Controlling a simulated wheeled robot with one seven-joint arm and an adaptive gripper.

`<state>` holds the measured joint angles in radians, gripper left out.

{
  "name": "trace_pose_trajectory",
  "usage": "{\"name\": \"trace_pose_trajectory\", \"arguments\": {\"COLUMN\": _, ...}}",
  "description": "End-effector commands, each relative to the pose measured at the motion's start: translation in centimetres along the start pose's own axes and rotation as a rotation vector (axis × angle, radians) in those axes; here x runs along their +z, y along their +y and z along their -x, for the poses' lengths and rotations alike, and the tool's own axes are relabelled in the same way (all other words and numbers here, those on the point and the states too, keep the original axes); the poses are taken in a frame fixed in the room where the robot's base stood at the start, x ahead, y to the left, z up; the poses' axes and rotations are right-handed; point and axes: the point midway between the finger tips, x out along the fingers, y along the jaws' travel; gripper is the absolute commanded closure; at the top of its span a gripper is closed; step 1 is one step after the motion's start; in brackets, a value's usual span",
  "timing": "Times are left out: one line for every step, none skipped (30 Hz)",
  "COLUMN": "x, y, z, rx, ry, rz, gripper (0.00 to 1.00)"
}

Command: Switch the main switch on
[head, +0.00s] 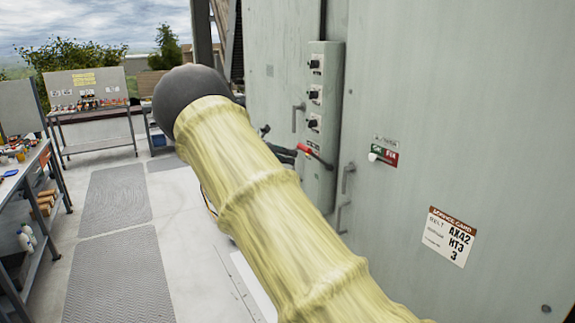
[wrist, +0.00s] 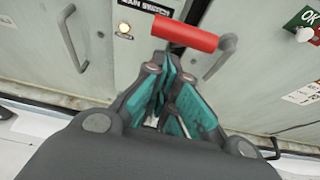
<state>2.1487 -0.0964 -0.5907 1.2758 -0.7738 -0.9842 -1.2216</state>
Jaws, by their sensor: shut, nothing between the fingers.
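The main switch has a red grip on a lever, seen in the wrist view (wrist: 185,33) just beyond my fingertips. The red grip also shows in the head view (head: 304,149), at the foot of the grey control box. A plate reading "MAIN SWITCH" (wrist: 146,6) is above it in the wrist view, with a small glowing lamp (wrist: 124,29) to its left. My gripper (wrist: 172,70) is shut and empty, its teal-padded fingers close below the red grip. I cannot tell whether they touch it. In the head view my forearm hides most of the gripper.
The grey control box (head: 323,110) carries three dark knobs. Door handles (head: 347,178) stick out beside the switch. A green and red plate with a white knob (head: 373,157) and a service card (head: 449,237) are to the right. Workbenches stand left; the floor between is clear.

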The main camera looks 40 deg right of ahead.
Motion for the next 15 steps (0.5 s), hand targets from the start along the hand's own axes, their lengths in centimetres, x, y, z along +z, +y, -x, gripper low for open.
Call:
{"name": "trace_pose_trajectory", "arguments": {"x": 0.8, "y": 0.0, "z": 0.1, "rx": 0.0, "ry": 0.0, "rz": -0.001, "gripper": 1.0}}
{"name": "trace_pose_trajectory", "arguments": {"x": 1.1, "y": 0.0, "z": 0.0, "rx": 0.0, "ry": 0.0, "rz": 0.0, "gripper": 1.0}}
{"name": "trace_pose_trajectory", "arguments": {"x": 1.5, "y": 0.0, "z": 0.0, "rx": 0.0, "ry": 0.0, "rz": 0.0, "gripper": 1.0}}
{"name": "trace_pose_trajectory", "arguments": {"x": 1.7, "y": 0.0, "z": -0.1, "rx": 0.0, "ry": 0.0, "rz": 0.0, "gripper": 1.0}}
{"name": "trace_pose_trajectory", "arguments": {"x": 2.0, "y": -0.1, "z": -0.1, "rx": -0.001, "ry": 0.0, "rz": 0.0, "gripper": 1.0}}
{"name": "trace_pose_trajectory", "arguments": {"x": 2.3, "y": -0.1, "z": -0.2, "rx": -0.001, "ry": 0.0, "rz": 0.0, "gripper": 1.0}}
{"name": "trace_pose_trajectory", "arguments": {"x": 2.5, "y": -0.1, "z": -0.2, "rx": -0.001, "ry": 0.0, "rz": -0.001, "gripper": 1.0}}
{"name": "trace_pose_trajectory", "arguments": {"x": 2.6, "y": -0.1, "z": -0.2, "rx": -0.001, "ry": 0.0, "rz": -0.001, "gripper": 1.0}}
{"name": "trace_pose_trajectory", "arguments": {"x": 2.8, "y": -0.1, "z": -0.3, "rx": -0.001, "ry": 0.0, "rz": -0.001, "gripper": 1.0}}
{"name": "trace_pose_trajectory", "arguments": {"x": 3.0, "y": -0.1, "z": -0.3, "rx": -0.001, "ry": 0.0, "rz": -0.001, "gripper": 1.0}}
{"name": "trace_pose_trajectory", "arguments": {"x": 3.1, "y": -0.1, "z": -0.3, "rx": -0.001, "ry": 0.0, "rz": -0.001, "gripper": 1.0}}
{"name": "trace_pose_trajectory", "arguments": {"x": 3.2, "y": -0.1, "z": -0.4, "rx": -0.001, "ry": 0.0, "rz": -0.001, "gripper": 1.0}}
{"name": "trace_pose_trajectory", "arguments": {"x": 3.2, "y": -0.1, "z": -0.4, "rx": -0.001, "ry": 0.0, "rz": -0.001, "gripper": 1.0}}
{"name": "trace_pose_trajectory", "arguments": {"x": 3.3, "y": -0.1, "z": -0.4, "rx": -0.001, "ry": 0.0, "rz": -0.001, "gripper": 1.0}}
{"name": "trace_pose_trajectory", "arguments": {"x": 3.4, "y": -0.1, "z": -0.4, "rx": -0.001, "ry": 0.0, "rz": 0.0, "gripper": 1.0}}
